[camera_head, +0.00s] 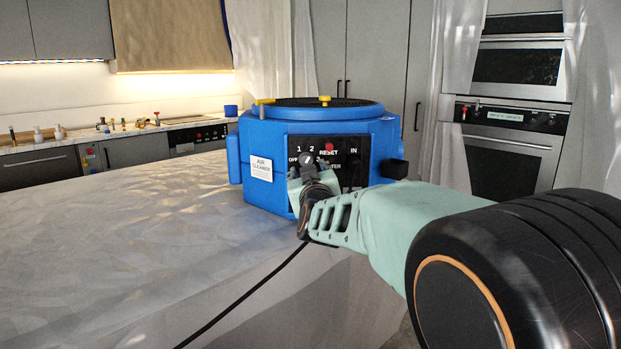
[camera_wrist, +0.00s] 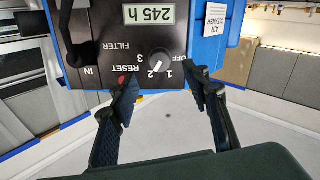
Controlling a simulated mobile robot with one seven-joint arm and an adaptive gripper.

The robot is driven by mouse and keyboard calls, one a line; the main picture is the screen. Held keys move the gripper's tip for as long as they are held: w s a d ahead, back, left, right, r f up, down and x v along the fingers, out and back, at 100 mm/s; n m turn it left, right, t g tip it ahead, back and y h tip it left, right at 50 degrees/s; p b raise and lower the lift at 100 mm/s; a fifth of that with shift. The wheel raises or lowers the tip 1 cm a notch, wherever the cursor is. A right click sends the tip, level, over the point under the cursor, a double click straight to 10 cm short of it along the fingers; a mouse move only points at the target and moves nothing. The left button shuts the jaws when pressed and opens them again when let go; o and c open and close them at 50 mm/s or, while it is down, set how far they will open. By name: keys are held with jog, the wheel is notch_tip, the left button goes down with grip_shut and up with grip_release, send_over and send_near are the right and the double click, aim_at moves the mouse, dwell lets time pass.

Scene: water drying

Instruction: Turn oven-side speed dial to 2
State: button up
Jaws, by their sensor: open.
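The blue air cleaner (camera_head: 217,0) is better placed by its body (camera_head: 268,195), on the light-topped counter, its black control panel facing me. The round speed dial (camera_head: 307,159) sits at the panel's left, among OFF, 1, 2 and 3. In the wrist view, which is upside down, the dial (camera_wrist: 160,61) shows a white mark that appears to point toward 2. My gripper (camera_head: 308,187) is open in front of the panel. Its fingertips (camera_wrist: 161,86) are spread to either side of the dial's line, with no visible grip on it. Whether they touch the panel cannot be told.
A red RESET button (camera_head: 329,146) is right of the dial, and a 245 h display (camera_wrist: 149,14) shows in the wrist view. A black cable (camera_head: 245,294) runs over the counter (camera_head: 130,240). Wall ovens (camera_head: 510,115) stand at the back right. The counter's left is clear.

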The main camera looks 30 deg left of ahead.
jog(key=shift+v, duration=2.5)
jog(key=shift+w, duration=0.1)
